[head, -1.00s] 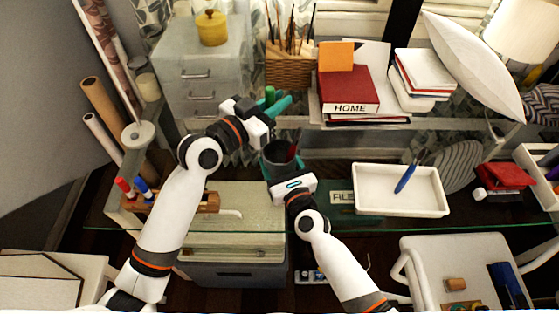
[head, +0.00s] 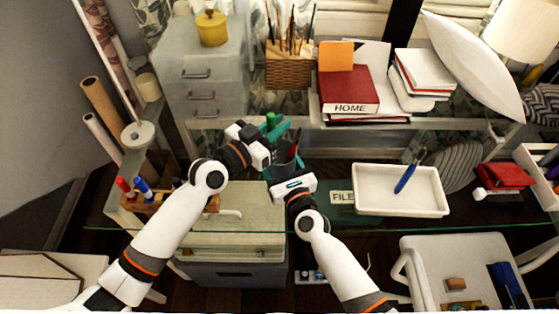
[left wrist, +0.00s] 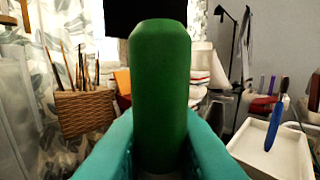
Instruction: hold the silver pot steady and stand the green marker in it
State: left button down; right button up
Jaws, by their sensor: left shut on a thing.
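My left gripper (head: 278,130) has teal fingers shut on the green marker (head: 270,121). In the left wrist view the marker (left wrist: 160,95) stands upright between the fingers and fills the middle. The silver pot (head: 286,160) looks dark grey in the head view, with a red item (head: 292,151) sticking out. The left gripper is at the pot's far left and partly covers it.
A wooden holder (head: 205,204) with red and blue markers stands left. A brush basket (head: 289,70) and red books (head: 348,92) stand behind. A glass edge crosses the front.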

pick_arm(q)
jog(key=shift+f, duration=0.65)
jog(key=c, duration=1.3)
grip_release()
jog(key=shift+r, duration=5)
pick_arm(e)
jog(key=o, duration=1.1)
